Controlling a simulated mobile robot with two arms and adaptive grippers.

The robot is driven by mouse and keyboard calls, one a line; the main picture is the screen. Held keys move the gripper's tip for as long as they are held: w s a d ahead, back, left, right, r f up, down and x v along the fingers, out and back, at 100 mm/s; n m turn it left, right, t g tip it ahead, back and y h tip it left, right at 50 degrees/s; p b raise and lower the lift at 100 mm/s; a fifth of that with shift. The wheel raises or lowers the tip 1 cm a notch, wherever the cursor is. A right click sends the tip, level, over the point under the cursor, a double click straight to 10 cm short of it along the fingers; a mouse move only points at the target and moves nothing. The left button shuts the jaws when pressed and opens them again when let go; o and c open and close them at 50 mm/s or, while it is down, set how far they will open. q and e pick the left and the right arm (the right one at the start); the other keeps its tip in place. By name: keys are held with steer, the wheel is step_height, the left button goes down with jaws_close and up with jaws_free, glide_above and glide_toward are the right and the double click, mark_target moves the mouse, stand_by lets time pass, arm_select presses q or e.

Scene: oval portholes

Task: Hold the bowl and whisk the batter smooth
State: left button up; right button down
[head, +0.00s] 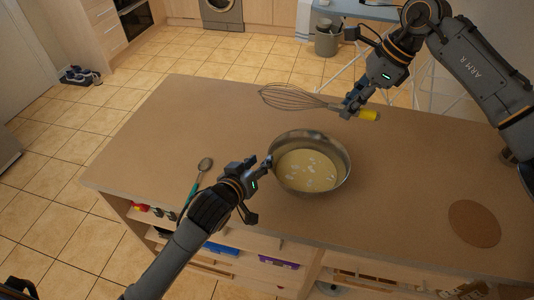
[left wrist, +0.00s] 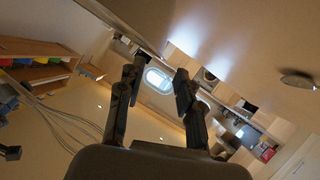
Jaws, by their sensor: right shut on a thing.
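The steel bowl (head: 345,158) stands upright on the counter in the head view. It holds pale yellow batter (head: 308,172) with several white lumps. My left gripper (head: 260,187) is at the bowl's left side, its fingers spread. In the left wrist view the gripper (left wrist: 158,82) shows a clear gap with nothing between the fingers; the bowl does not show there. My right gripper (head: 353,104) is shut on the whisk (head: 290,97) near its yellow handle end. The whisk lies roughly level beyond the bowl, wires pointing left, apart from the batter.
A spoon (head: 205,164) with a teal handle lies left of my left gripper; its head also shows in the left wrist view (left wrist: 298,79). A round cork mat (head: 474,223) lies on the right of the brown counter (head: 400,200). The counter's far left is clear.

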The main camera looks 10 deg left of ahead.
mark_target(269, 153)
arm_select(q)
steer(key=x, duration=0.7)
steer(key=shift+w+f, duration=0.15)
steer(key=shift+w, duration=0.15)
steer(key=shift+c, duration=0.2)
jaws_close()
